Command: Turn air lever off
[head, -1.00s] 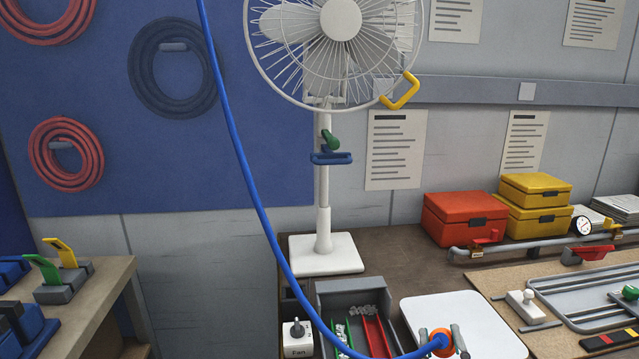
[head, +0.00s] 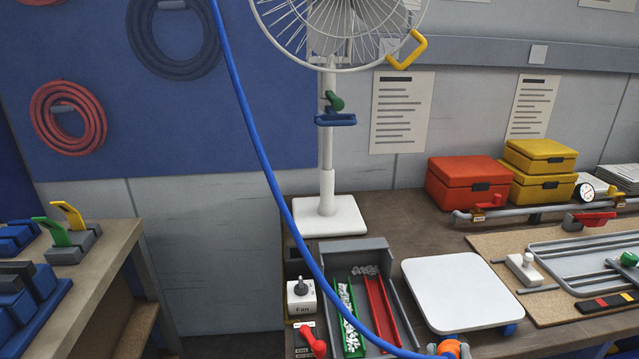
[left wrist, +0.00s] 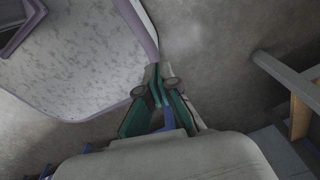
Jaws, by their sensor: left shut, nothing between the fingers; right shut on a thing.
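Several red levers are in the head view, and I cannot read which label says air. A small red lever (head: 480,211) with a brass tag sits on the grey pipe (head: 530,209) at the back right. A larger red handle (head: 590,219) is on the pipe farther right. Another red lever (head: 312,340) stands on a dark labelled box at the front left of the bench. My right gripper (head: 460,349), partly cut off by the lower edge, is shut on the orange fitting (head: 449,346) of the blue hose (head: 290,225). My left gripper (left wrist: 157,88) is shut and empty over grey floor.
The bench holds a white fan stand (head: 329,216), a fan switch (head: 301,294), a grey tray (head: 350,247) with red and green channels, a white board (head: 460,288), and red (head: 466,184) and yellow boxes (head: 541,156). The blue hose hangs across the view.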

